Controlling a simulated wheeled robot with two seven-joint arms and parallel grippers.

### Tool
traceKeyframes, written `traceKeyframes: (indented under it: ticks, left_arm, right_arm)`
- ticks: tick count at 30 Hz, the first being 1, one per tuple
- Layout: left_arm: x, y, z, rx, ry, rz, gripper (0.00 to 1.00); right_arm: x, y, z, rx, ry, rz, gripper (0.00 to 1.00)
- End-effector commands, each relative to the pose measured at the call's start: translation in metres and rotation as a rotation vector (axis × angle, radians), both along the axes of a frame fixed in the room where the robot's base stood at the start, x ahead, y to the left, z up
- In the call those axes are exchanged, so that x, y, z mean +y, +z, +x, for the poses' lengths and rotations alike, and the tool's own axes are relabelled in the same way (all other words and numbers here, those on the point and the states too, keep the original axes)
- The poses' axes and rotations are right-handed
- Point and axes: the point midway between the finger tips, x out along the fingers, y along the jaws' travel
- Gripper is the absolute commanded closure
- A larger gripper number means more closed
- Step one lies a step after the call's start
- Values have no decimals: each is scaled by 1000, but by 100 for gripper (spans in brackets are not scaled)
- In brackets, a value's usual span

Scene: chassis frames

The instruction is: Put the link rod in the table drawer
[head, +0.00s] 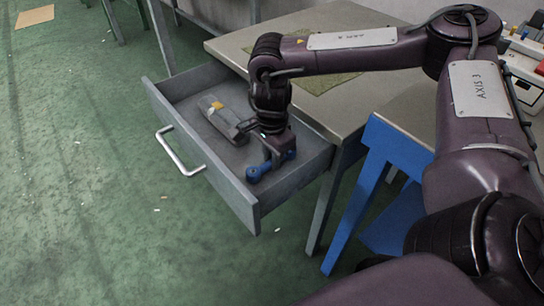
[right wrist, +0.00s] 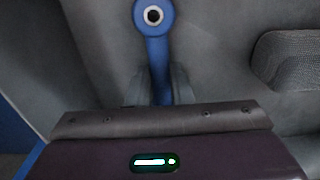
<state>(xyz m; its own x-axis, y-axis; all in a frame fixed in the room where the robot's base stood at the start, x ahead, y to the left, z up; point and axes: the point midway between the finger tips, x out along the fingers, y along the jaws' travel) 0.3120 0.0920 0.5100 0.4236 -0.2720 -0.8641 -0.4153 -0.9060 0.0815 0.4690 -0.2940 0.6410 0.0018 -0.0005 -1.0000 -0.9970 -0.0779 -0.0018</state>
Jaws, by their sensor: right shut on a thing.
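The table drawer (head: 250,193) is pulled open, with a metal handle (head: 179,152) on its front. My right gripper (head: 272,160) reaches down into the drawer from above and is shut on the blue link rod (head: 256,173). The rod lies inside the drawer's outline near its front right part; I cannot tell whether it touches the floor. In the right wrist view, the link rod (right wrist: 153,40) sticks out from between the fingers of the gripper (right wrist: 160,88), its ringed end over the grey drawer floor. My left gripper is not in view.
A grey block-like object (head: 220,115) with an orange patch lies in the drawer, left of my gripper; it also shows in the right wrist view (right wrist: 290,62). The table top (head: 235,47) is above the drawer. A blue stool (head: 372,165) stands at the right.

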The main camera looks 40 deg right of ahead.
Motion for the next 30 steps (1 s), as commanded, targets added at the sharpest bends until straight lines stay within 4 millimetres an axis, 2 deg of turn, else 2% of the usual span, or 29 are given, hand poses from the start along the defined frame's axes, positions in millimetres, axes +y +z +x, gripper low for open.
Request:
traceKeyframes:
  ticks: [4, 5, 10, 20, 23, 30]
  left_arm:
    - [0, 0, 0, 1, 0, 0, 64]
    - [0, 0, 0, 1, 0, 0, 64]
    - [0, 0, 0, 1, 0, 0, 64]
    - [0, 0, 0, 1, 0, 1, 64]
    - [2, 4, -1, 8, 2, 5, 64]
    - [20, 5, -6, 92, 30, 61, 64]
  right_arm:
    - [0, -2, 0, 0, 0, 0, 100]
    - [0, -3, 0, 0, 0, 0, 79]
    - [0, -2, 0, 0, 0, 0, 59]
    - [0, 1, 0, -1, 0, 0, 59]
    - [0, 14, 0, 0, 0, 1, 59]
    - [1, 65, 0, -2, 1, 2, 59]
